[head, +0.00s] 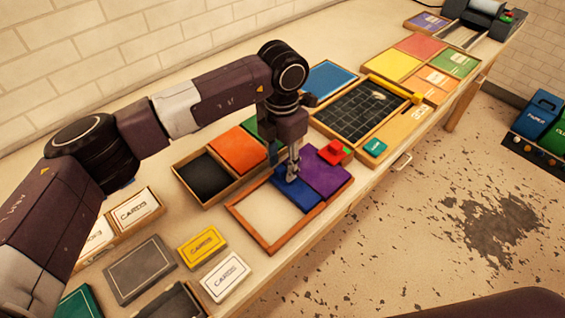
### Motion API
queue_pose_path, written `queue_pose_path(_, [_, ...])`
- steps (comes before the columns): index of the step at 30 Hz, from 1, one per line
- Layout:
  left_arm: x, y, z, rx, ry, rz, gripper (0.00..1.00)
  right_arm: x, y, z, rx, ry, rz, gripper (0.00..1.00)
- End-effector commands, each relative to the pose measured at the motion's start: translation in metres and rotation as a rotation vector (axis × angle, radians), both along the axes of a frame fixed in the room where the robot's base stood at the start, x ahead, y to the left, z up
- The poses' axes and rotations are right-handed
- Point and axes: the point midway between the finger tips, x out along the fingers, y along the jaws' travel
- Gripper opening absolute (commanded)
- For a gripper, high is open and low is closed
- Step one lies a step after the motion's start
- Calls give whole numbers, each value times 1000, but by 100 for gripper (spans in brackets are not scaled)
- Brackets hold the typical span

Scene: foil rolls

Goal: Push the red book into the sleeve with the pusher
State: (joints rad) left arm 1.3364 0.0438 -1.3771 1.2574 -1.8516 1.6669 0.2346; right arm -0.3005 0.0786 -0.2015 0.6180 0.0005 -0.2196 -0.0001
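A small red block (333,152) lies at the corner of a purple panel (325,176). I cannot tell whether it is the red book. No sleeve or pusher can be made out clearly. My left gripper (292,177) points down over a blue panel (298,191) at the right part of a wooden frame (245,227). Its fingers look close together, but I cannot tell whether they are open, shut or holding something. The arm hides part of the panels behind it. My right gripper is not in view.
Black (203,178) and orange (238,150) panels lie in trays behind the frame. Card boxes, yellow (202,246) and white (226,277), lie at the front left. A black gridded board (354,107) lies farther right. The frame's left part is empty.

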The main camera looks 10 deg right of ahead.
Motion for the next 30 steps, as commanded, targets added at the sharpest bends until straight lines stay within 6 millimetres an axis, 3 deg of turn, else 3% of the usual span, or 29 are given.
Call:
queue_pose_path(16, [1,-2,101,-2,-4,-1,36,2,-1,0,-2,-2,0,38])
queue_pose_path(21, [1,-1,115,-1,-2,-1,36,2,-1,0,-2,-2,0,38])
queue_pose_path(30, [1,-2,117,-2,-1,-1,36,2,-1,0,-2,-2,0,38])
